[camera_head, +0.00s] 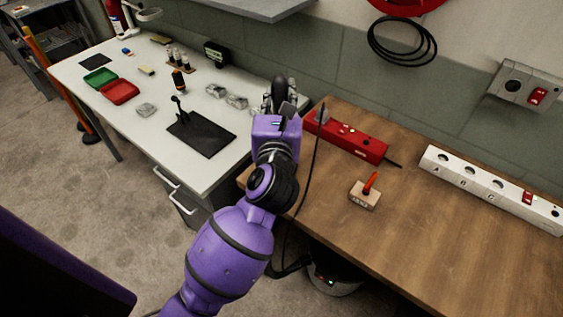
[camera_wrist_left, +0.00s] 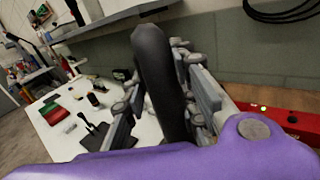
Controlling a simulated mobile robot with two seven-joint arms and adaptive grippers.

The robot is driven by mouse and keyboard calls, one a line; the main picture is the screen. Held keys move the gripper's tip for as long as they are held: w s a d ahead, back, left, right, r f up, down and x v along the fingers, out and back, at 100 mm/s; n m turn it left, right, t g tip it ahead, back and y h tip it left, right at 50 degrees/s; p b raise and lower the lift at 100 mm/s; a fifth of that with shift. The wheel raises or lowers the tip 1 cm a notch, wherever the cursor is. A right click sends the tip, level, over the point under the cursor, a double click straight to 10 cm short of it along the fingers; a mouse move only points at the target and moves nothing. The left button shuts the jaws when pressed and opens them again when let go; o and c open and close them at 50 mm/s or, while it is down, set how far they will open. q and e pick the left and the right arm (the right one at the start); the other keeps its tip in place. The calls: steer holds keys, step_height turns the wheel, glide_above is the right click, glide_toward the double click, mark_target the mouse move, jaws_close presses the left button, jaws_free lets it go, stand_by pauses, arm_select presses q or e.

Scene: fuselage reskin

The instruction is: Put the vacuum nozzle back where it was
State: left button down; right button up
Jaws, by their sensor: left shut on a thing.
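My left gripper (camera_head: 280,101) is shut on the vacuum nozzle (camera_head: 279,88), a dark, rounded, tube-like piece standing roughly upright between the fingers. In the left wrist view the nozzle (camera_wrist_left: 160,75) rises between the finger pads of the gripper (camera_wrist_left: 163,105), and its lower part is hidden by the purple wrist. The gripper is near the wall, by the seam between the white table (camera_head: 215,165) and the wooden bench (camera_head: 430,240). A thin black cable or hose hangs down beside my arm to a dark round machine (camera_head: 333,282) under the bench. My right gripper is not in view.
A red power strip (camera_head: 345,135) lies right of the gripper. A white socket strip (camera_head: 490,185) and a wooden block with an orange lever (camera_head: 366,190) are on the bench. A black mat (camera_head: 202,139), red tray (camera_head: 119,92) and small parts are on the white table.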

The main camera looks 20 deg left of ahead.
arm_select(q)
steer(key=shift+w+d+f, duration=0.2)
steer(key=shift+w+d, duration=0.05)
steer(key=shift+w, duration=0.45)
step_height(320, 180, down, 4)
steer(key=shift+f+b, duration=0.2)
steer(key=shift+b, duration=0.2)
steer(key=shift+f, duration=0.3)
steer(key=shift+f+b, duration=0.35)
steer(key=shift+f, duration=1.55)
steer(key=shift+f, duration=0.1)
steer(key=c, duration=1.8)
jaws_free()
steer(key=shift+f, duration=0.15)
steer(key=shift+c, duration=0.2)
steer(key=o, duration=0.4)
